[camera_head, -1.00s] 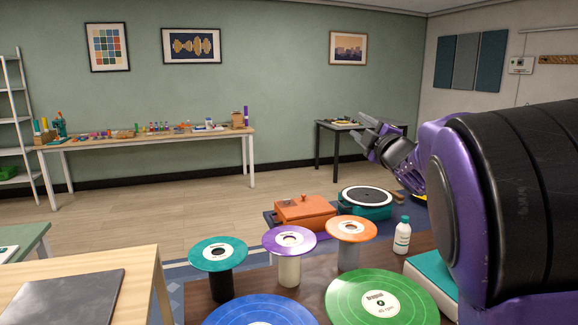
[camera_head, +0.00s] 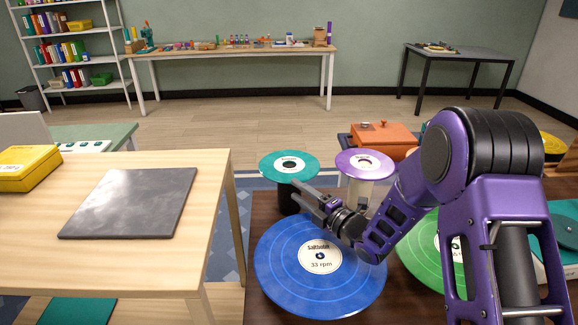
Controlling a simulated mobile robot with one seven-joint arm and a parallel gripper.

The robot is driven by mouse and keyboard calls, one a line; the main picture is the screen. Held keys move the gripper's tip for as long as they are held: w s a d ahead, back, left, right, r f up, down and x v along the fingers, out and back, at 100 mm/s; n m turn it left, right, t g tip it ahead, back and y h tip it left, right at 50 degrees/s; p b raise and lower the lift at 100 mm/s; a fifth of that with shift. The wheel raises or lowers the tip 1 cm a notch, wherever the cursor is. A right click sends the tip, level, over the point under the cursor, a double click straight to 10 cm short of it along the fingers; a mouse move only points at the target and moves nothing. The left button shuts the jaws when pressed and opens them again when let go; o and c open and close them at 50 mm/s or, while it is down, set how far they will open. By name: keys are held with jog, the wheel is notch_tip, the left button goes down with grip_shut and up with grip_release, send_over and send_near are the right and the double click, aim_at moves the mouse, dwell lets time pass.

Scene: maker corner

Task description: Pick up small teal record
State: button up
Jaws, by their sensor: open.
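The small teal record (camera_head: 289,162) lies flat on top of a dark cylindrical stand at the back left of the dark brown table (camera_head: 262,207). It has a white label with a dark centre. My gripper (camera_head: 300,194) is open and empty, with its fingers just in front of and below the near edge of the record. I cannot tell whether the fingertips touch the stand.
A small purple record (camera_head: 347,158) on a pale stand is just right of the teal one. A large blue record (camera_head: 276,262) lies below my gripper, and a green record (camera_head: 428,250) is partly behind my arm. A wooden table (camera_head: 130,245) with a dark slab (camera_head: 130,203) stands left.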

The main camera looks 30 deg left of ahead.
aim_at(279, 176)
jog(key=x, duration=0.4)
jog(key=shift+w+a, duration=0.1)
jog(key=shift+a, duration=0.1)
jog(key=shift+r+x, duration=0.2)
jog(key=shift+x, duration=1.25)
jog(key=shift+r+x, duration=0.15)
jog(key=shift+x, duration=1.25)
grip_shut()
